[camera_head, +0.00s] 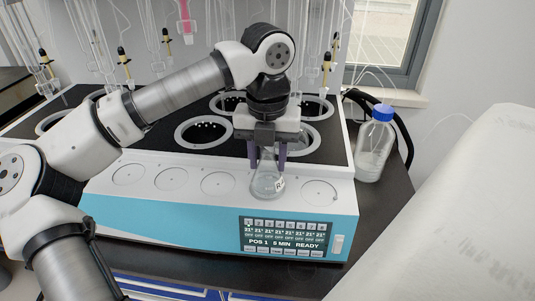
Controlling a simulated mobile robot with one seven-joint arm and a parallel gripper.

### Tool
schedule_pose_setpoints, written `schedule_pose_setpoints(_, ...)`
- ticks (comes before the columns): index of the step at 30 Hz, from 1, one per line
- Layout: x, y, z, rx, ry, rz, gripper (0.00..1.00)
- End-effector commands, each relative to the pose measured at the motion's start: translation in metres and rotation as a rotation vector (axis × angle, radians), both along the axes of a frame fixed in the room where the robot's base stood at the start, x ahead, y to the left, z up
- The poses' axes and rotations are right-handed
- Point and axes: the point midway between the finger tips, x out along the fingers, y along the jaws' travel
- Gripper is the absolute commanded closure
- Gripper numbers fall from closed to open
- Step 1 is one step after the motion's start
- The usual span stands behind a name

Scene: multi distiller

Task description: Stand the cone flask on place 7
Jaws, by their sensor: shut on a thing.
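The clear glass cone flask (267,186) is upright, with a label on its right side. My gripper (267,157) points down from above, its purple fingers on either side of the flask's neck, shut on it. The flask is over the white front ledge (240,199) of the distiller, between two round marked places, one to its left (218,183) and one to its right (318,192). The flask covers the spot between them. I cannot tell whether its base touches the ledge. No place numbers are readable.
Round heating wells (203,133) lie in the black top behind, with hanging glassware and yellow-tipped parts above. A blue-capped bottle (375,145) stands right of the machine. A display panel (284,238) is on the blue front. The left ledge places (128,174) are empty.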

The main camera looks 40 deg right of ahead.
Motion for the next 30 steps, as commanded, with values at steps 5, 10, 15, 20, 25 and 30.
schedule_pose_setpoints(5, 0.0, 0.0, -0.001, 0.0, 0.0, 0.0, 0.87)
schedule_pose_setpoints(10, 0.0, 0.0, -0.003, 0.0, 0.0, 0.0, 0.52)
schedule_pose_setpoints(15, 0.0, 0.0, -0.003, 0.0, 0.0, 0.0, 0.39)
schedule_pose_setpoints(20, 0.0, 0.0, -0.003, 0.0, 0.0, 0.0, 0.39)
schedule_pose_setpoints(25, 0.0, 0.0, 0.005, -0.001, -0.002, 0.001, 0.39)
schedule_pose_setpoints(30, 0.001, 0.0, 0.034, -0.002, -0.004, 0.003, 0.39)
